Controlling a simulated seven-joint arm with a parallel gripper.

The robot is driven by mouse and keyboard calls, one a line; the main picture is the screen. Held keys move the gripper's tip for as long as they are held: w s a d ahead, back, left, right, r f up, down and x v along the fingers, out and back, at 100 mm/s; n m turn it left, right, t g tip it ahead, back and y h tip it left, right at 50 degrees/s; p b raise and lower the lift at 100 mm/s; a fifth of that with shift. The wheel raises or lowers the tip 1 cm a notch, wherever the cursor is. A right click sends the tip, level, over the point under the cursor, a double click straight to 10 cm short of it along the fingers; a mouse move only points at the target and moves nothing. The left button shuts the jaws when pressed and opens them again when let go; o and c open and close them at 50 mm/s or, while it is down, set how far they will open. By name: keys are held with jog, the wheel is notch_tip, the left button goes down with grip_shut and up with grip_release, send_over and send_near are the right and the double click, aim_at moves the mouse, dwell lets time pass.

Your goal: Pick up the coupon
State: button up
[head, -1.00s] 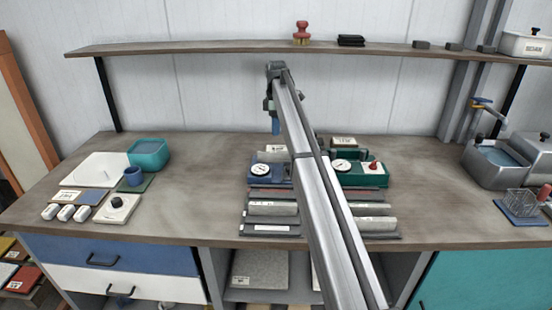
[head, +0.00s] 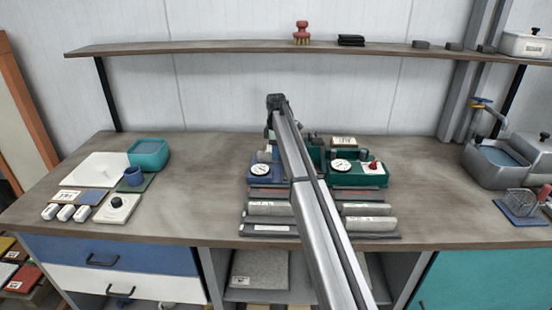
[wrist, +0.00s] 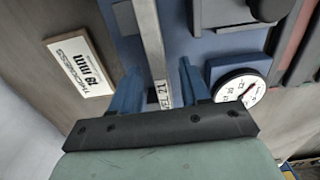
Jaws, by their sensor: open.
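My gripper (wrist: 160,82) is open, with its two blue fingers apart in the wrist view. A pale grey strip (wrist: 151,50), possibly the coupon, runs between the fingers over a blue base. A small label with partly readable print is at its near end. I cannot tell whether the fingers touch it. In the head view my gripper is low over the blue gauge station (head: 262,171), mostly hidden by my arm. The station's round dial (wrist: 240,90) is right of the fingers in the wrist view.
A green gauge station (head: 372,176) stands right of the blue one. Grey rolls (head: 368,209) lie in front. A shelf (head: 200,48) spans the back. The bench between left items and stations is clear.

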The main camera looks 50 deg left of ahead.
jog(key=shift+f, duration=0.55)
grip_shut()
